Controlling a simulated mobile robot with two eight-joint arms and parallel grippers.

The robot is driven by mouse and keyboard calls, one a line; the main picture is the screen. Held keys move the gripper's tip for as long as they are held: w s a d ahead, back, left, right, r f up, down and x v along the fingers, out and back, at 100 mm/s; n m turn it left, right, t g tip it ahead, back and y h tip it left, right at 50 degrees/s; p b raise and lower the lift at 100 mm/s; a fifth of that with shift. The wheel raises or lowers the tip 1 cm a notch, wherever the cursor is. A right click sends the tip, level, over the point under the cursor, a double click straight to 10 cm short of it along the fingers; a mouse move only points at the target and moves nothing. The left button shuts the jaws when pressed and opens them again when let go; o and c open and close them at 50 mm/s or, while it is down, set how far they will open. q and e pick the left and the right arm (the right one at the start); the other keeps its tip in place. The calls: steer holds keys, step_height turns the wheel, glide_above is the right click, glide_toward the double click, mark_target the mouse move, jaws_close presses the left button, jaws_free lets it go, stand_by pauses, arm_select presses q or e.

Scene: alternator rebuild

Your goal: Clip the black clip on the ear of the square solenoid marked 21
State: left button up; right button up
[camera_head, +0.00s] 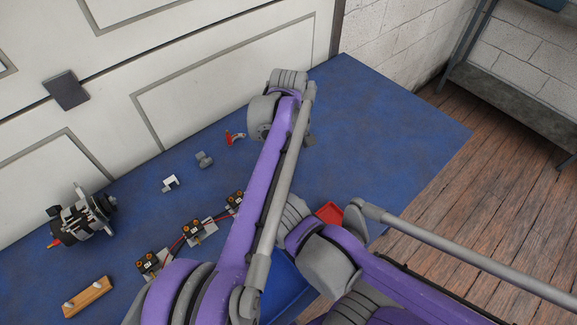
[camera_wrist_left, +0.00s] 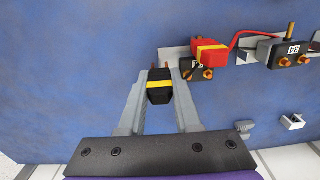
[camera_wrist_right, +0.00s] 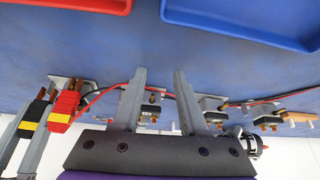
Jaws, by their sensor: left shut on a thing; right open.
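The black clip (camera_wrist_left: 159,90) with a yellow band is between the fingers of my left gripper (camera_wrist_left: 160,74), shut on it above the table. It also shows in the right wrist view (camera_wrist_right: 36,112). A red clip (camera_wrist_left: 208,52) with a yellow band sits on a dark square solenoid (camera_wrist_left: 206,74), just right of the black clip and apart from it. That solenoid's mark is mostly covered, so I cannot read it. Another solenoid (camera_wrist_left: 284,52) with a white label stands farther right. My right gripper (camera_wrist_right: 159,76) is open and empty. Both grippers are hidden in the head view.
Several solenoids (camera_head: 193,231) stand in a row on the blue table (camera_head: 395,130), joined by red wire. An alternator (camera_head: 80,215), wooden peg block (camera_head: 87,297), bracket (camera_head: 170,183) and grey part (camera_head: 204,160) lie left. A red tray (camera_wrist_right: 70,5) and blue tray (camera_wrist_right: 240,25) are nearby.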

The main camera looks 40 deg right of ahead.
arm_select(q)
steer(key=shift+f, duration=0.1)
steer(key=o, duration=1)
step_height(320, 180, up, 9)
steer(key=p, duration=0.4)
steer(key=shift+w+f+p, duration=0.1)
steer(key=shift+f+p, duration=0.05)
steer(key=shift+p, duration=0.25)
steer(key=shift+f, duration=0.1)
arm_select(e)
step_height(320, 180, up, 6)
steer(key=w, duration=0.2)
steer(key=shift+w+r, duration=0.15)
steer(key=shift+w, duration=0.2)
